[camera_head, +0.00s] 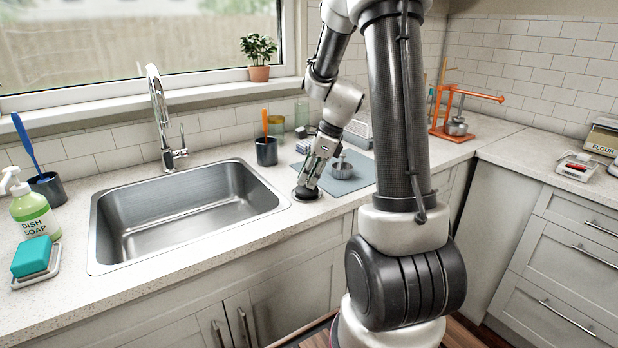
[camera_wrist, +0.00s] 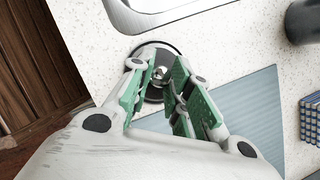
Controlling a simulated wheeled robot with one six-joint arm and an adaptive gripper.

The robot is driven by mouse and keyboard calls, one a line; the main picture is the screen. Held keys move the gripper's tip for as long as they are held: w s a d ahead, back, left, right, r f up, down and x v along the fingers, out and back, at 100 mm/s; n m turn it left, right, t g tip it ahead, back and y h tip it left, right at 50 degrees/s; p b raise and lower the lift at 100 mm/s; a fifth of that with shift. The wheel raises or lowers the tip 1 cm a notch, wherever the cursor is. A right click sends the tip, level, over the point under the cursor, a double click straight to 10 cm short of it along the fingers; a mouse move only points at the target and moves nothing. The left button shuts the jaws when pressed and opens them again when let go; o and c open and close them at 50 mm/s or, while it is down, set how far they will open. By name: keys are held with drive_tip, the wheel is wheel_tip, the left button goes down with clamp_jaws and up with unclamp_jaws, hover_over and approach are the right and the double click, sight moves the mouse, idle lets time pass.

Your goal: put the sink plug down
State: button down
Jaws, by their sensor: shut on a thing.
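The sink plug (camera_wrist: 154,95) is a dark round disc with a metal knob. In the wrist view it lies between my gripper's fingers. My gripper (camera_wrist: 157,80) is shut on the plug's knob. In the head view the plug (camera_head: 306,193) is at or very near the counter, just right of the sink's right rim. My gripper (camera_head: 308,178) points down over it there. Whether the plug touches the counter is hard to tell. The steel sink (camera_head: 190,215) is to the left, its basin empty where visible.
A blue-grey mat (camera_head: 352,186) with a small metal cup (camera_head: 342,168) lies right of my gripper. A dark holder (camera_head: 267,152) with an orange-handled tool stands behind. Dish soap (camera_head: 35,215) and a teal sponge (camera_head: 32,256) are far left. The counter's front edge is close to the plug.

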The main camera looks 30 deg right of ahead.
drive_tip(key=shift+f, duration=0.25)
drive_tip(key=c, duration=1.3)
unclamp_jaws()
drive_tip(key=a+v, duration=0.1)
drive_tip(key=v, duration=1.2)
drive_tip(key=s+a+r+n+h, duration=0.1)
drive_tip(key=s+a+n, duration=0.2)
drive_tip(key=s+n, duration=0.4)
drive_tip(key=s+a+r+n+t+h, duration=0.1)
drive_tip(key=s+a+n, duration=0.1)
drive_tip(key=s+n, duration=0.4)
drive_tip(key=s+a+r+n+t+h, duration=0.1)
drive_tip(key=s+a+n, duration=0.2)
drive_tip(key=s+n, duration=0.4)
drive_tip(key=shift+s+a+r+n+h, duration=0.1)
drive_tip(key=shift+s+a+n+h, duration=0.1)
drive_tip(key=shift+n, duration=1)
drive_tip(key=shift+s+a+r+n+h, duration=0.1)
drive_tip(key=shift+s+n, duration=0.05)
drive_tip(key=shift+n, duration=1.05)
